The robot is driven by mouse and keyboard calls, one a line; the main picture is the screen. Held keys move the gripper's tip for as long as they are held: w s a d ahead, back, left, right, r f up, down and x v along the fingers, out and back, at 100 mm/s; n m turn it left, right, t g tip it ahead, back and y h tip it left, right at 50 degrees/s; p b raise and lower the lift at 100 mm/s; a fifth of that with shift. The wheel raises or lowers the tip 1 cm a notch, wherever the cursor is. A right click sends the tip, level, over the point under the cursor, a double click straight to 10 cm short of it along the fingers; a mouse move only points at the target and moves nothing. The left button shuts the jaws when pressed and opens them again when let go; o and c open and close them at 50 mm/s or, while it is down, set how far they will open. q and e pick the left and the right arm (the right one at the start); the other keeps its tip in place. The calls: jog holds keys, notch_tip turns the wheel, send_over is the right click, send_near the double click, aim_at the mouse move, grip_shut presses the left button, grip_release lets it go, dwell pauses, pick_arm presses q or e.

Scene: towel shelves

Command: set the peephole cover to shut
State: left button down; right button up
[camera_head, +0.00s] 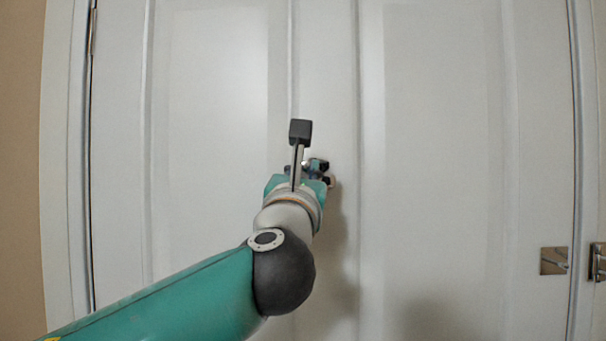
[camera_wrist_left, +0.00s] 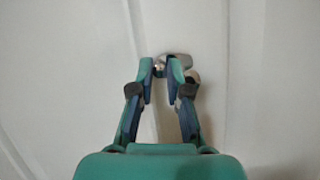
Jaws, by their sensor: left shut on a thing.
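The peephole cover is a small metallic piece on the white door (camera_head: 440,130). In the left wrist view the cover (camera_wrist_left: 178,60) shows just beyond and between my fingertips, with a second rounded part of the fitting to its lower right. My left gripper (camera_wrist_left: 162,68) is at the door with its fingertips close together on the cover, which they partly hide. In the head view my left gripper (camera_head: 318,168) reaches the middle of the door, and my wrist covers most of the fitting. The cover's exact position cannot be told. My right gripper is not in view.
The door has raised vertical panel edges. A metal handle plate (camera_head: 553,261) is at its lower right, beside a latch plate (camera_head: 598,262) on the frame. A hinge (camera_head: 92,32) is at the upper left. The door face around my arm is clear.

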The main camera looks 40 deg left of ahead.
aim_at(333, 186)
pick_arm(q)
jog(key=n, duration=0.1)
jog(key=f+n+y+b, duration=0.1)
jog(key=shift+w+d+n+g, duration=0.1)
jog(key=shift+d+n+g, duration=0.05)
jog(key=shift+n+g, duration=0.15)
jog(key=n+y+b, duration=0.1)
jog(key=n, duration=0.1)
jog(key=shift+w+d+f+n+g, duration=0.1)
jog(key=shift+n+g, duration=0.3)
jog(key=d+n+g+y+p, duration=0.1)
jog(key=n+g, duration=0.1)
jog(key=n, duration=0.3)
jog(key=w+d+n+g+y+p, duration=0.1)
jog(key=n+g+p, duration=0.1)
jog(key=n, duration=0.4)
jog(key=w+d+n+g+y+p, duration=0.1)
jog(key=n+g, duration=0.2)
jog(key=n, duration=0.3)
jog(key=shift+d+f+p, duration=0.1)
jog(key=shift+f+p, duration=0.25)
jog(key=shift+f, duration=0.05)
jog(key=shift+s, duration=0.1)
jog(key=c, duration=1.1)
grip_release()
jog(key=shift+d, duration=0.1)
jog(key=shift+c, duration=0.2)
jog(key=shift+f, duration=0.1)
